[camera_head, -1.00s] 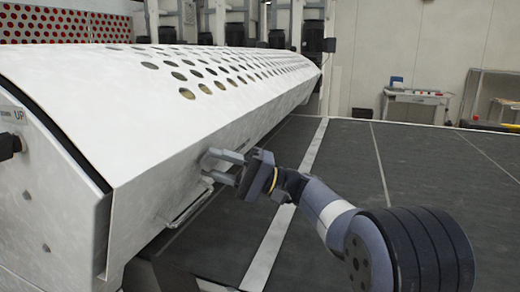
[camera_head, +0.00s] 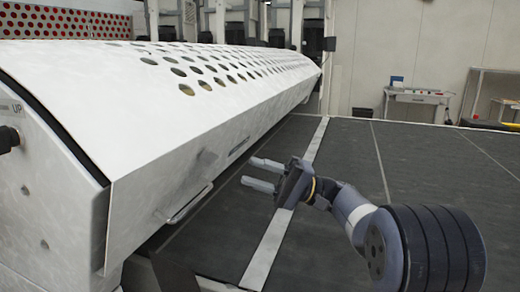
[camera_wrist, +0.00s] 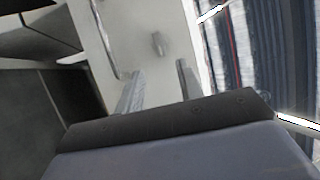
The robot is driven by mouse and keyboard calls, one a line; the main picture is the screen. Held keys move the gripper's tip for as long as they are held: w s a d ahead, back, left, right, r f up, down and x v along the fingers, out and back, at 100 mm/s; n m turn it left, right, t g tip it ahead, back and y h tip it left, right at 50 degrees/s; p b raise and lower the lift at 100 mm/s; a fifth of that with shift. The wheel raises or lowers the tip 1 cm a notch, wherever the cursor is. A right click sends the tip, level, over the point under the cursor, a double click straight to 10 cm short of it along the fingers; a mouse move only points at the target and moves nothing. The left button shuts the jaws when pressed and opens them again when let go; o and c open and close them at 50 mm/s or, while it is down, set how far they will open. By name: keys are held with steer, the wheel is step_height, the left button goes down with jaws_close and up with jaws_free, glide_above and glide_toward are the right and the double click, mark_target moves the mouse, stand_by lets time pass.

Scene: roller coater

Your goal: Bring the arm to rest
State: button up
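My gripper (camera_head: 262,174) is open and empty in the head view, its two fingers apart and pointing left toward the white cover. It hovers over the dark belt, clear of the cover's front face. In the wrist view my gripper's fingers (camera_wrist: 158,88) are spread with nothing between them. The white perforated cover (camera_head: 130,120) of the roller coater fills the left of the head view. A metal handle (camera_head: 186,207) is on the lower edge of its front face, left of my gripper and apart from it.
The dark conveyor belt (camera_head: 420,160) spreads to the right, with a pale strip (camera_head: 268,250) across it below my arm. A small table (camera_head: 418,97) stands by the back wall. The space above the belt is free of objects.

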mark_target(217, 159)
steer(key=p+x, duration=0.1)
steer(key=x, duration=0.7)
steer(key=shift+a+r, duration=0.25)
steer(key=shift+a, duration=0.25)
steer(key=shift+s+d+r+n+t+h+b, duration=0.15)
steer(key=shift+n+t+h+b, duration=0.3)
steer(key=shift+n, duration=0.65)
steer(key=shift+r+n+t+h, duration=0.1)
steer(key=shift+n+t+h, duration=0.25)
steer(key=shift+n+h, duration=0.55)
steer(key=n+t, duration=0.2)
steer(key=shift+s+r+n+h, duration=0.15)
steer(key=shift+r+n+h, duration=0.1)
steer(key=shift+n, duration=0.15)
steer(key=shift+s+n+t+h+p, duration=0.2)
steer(key=shift+n+t+h+p, duration=0.3)
steer(key=shift+n+t, duration=0.4)
steer(key=n+t+p, duration=0.1)
steer(key=n+t+h+p, duration=0.1)
steer(key=p, duration=0.1)
steer(key=shift+s+r+n, duration=0.1)
steer(key=shift+s+n, duration=0.1)
steer(key=shift+n, duration=0.1)
steer(key=shift+d+t, duration=0.2)
steer(key=shift+t, duration=0.2)
steer(key=shift+b+v, duration=0.3)
steer(key=shift+v, duration=0.55)
